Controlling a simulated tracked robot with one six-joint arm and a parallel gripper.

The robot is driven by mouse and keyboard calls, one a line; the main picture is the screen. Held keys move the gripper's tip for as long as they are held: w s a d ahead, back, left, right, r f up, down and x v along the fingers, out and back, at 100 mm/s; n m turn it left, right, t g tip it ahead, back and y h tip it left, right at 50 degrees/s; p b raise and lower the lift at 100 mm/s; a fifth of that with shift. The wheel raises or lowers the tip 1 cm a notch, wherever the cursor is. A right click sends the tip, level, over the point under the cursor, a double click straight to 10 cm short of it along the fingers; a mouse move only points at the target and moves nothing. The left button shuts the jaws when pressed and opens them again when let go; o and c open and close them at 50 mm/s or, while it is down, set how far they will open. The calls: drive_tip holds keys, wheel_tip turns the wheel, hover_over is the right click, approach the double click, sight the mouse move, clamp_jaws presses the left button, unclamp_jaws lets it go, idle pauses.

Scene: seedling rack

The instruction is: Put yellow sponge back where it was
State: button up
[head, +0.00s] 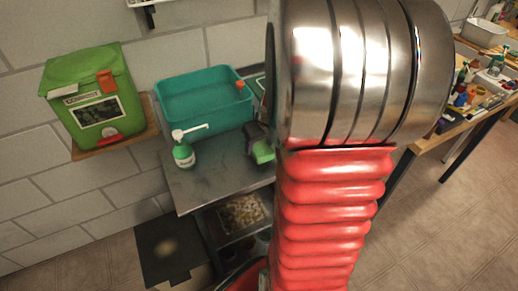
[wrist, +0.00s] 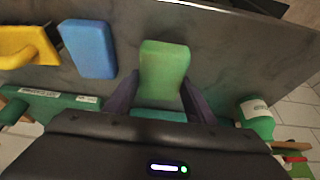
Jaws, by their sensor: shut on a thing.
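My gripper (wrist: 160,88) is shut on a green sponge (wrist: 163,68), its two purple fingers at the sponge's sides. In the head view the green sponge (head: 262,151) shows at the grey bench, left of my arm; I cannot tell whether it touches the bench top. A blue sponge (wrist: 88,48) lies flat to its left in the wrist view. Further left is a yellow object (wrist: 22,46) with a raised, handle-like part, cut by the frame edge; I cannot tell if it is a sponge. The held sponge looks green, not yellow.
The grey bench (head: 205,185) carries a teal tub (head: 200,122) and a green pump bottle (head: 183,152), also seen in the wrist view (wrist: 260,125). A green lidded bin (head: 95,100) stands left on a wooden shelf. My arm hides the bench's right part.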

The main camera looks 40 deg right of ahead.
drive_tip(key=shift+f, duration=1.15)
drive_tip(key=o, duration=1)
drive_tip(key=shift+f, duration=0.1)
drive_tip(key=v, duration=1.2)
drive_tip(key=s+a+r+n, duration=0.1)
drive_tip(key=s+a+r, duration=0.2)
drive_tip(key=a, duration=1)
drive_tip(key=s+a+r+n+t+y, duration=0.1)
drive_tip(key=s+a+r+n, duration=0.1)
drive_tip(key=a, duration=1.1)
drive_tip(key=v, duration=0.2)
drive_tip(key=shift+a+r, duration=0.15)
drive_tip(key=shift+r, duration=0.25)
